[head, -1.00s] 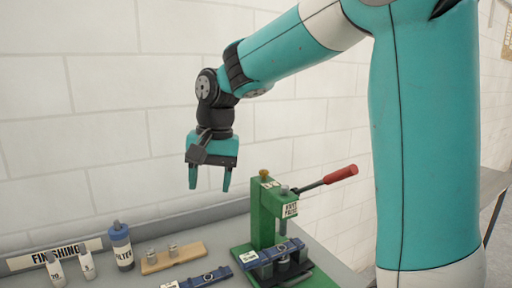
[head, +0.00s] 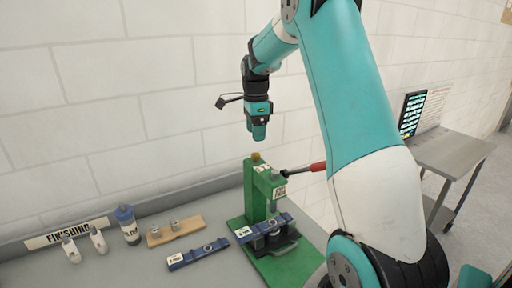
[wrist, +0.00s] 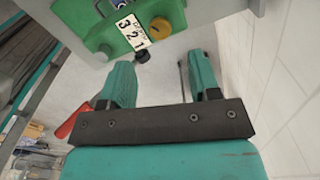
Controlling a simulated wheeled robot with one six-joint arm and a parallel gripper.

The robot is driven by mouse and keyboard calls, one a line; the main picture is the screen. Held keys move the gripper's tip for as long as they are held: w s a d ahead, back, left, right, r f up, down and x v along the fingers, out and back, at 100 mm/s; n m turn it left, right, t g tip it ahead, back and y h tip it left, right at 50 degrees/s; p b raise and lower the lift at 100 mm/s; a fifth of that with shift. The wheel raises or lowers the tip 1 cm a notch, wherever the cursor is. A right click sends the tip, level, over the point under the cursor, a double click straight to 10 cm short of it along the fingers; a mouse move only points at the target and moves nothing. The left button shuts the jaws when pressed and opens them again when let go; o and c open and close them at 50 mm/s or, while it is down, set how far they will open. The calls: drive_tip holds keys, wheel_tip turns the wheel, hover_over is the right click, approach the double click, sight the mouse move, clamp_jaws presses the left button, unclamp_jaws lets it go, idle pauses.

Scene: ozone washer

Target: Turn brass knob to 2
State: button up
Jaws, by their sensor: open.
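The brass knob (head: 256,157) sits on top of the green press (head: 251,196), at its back. In the wrist view the brass knob (wrist: 162,27) is beside a white plate (wrist: 132,31) marked 3, 2, 1; which number it points at I cannot tell. My gripper (head: 258,138) is above the press and apart from the knob, fingers pointing down. In the wrist view my gripper (wrist: 160,75) has its two fingers spread with nothing between them, and the knob shows beyond their tips.
Bottles (head: 127,225) and a wooden block (head: 175,231) stand farther left. A metal cart (head: 450,155) is at right.

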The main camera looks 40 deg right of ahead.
sight(256, 154)
wheel_tip(256, 154, down, 7)
drive_tip(key=shift+f+p, duration=0.1)
drive_tip(key=shift+p, duration=0.8)
drive_tip(key=c, duration=0.9)
